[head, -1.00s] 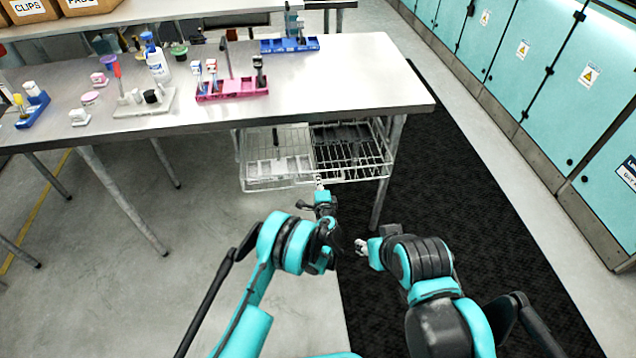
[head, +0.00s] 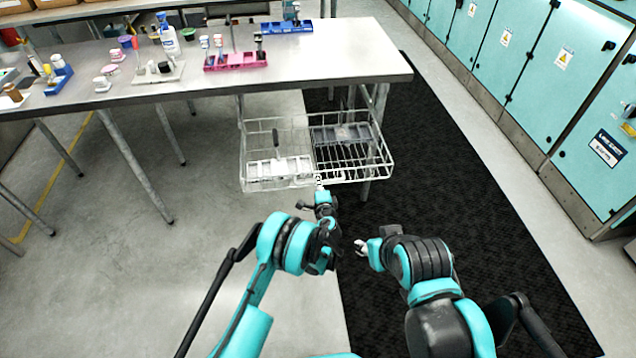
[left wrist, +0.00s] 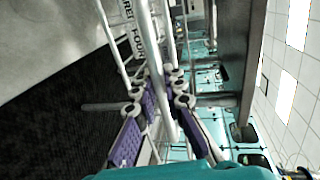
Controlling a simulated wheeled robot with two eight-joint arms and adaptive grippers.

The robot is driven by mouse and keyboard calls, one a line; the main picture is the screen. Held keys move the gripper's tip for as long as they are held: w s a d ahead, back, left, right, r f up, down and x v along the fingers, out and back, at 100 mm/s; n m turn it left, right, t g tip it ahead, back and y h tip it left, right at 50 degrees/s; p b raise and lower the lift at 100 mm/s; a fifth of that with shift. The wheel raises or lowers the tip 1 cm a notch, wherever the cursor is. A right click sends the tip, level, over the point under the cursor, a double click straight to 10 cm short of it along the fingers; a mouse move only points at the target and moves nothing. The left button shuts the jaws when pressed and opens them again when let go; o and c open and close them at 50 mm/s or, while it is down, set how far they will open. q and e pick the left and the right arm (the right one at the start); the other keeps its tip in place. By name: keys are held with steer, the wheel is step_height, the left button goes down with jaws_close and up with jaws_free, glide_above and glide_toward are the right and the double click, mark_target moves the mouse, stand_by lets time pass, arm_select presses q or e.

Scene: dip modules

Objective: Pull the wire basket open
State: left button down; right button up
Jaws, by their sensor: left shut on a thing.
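The wire basket (head: 247,160) stands out from under the steel table, with its open top showing in the head view. A white item and a dark upright handle show in its left half; a dark item lies at the back of its right half. My left gripper (head: 319,182) is at the middle of the basket's front. In the left wrist view the left gripper's purple-padded fingers (left wrist: 165,112) are shut around a light metal bar of the basket. My right gripper (head: 362,247) is in the head view, apart from the basket, with its fingers seemingly parted and empty.
The steel table (head: 350,72) carries a pink tray (head: 235,62), a blue tray (head: 287,27) and a spray bottle (head: 169,38). Table legs (head: 135,172) stand left of the basket. A black mat (head: 450,200) lies on the right, beside teal cabinets (head: 500,50).

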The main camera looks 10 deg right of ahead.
stand_by(0.3)
arm_select(q)
steer(key=c, duration=1.6)
jaws_free()
steer(key=shift+o, duration=0.2)
steer(key=shift+s, duration=0.1)
steer(key=v, duration=0.7)
steer(key=shift+s, duration=0.15)
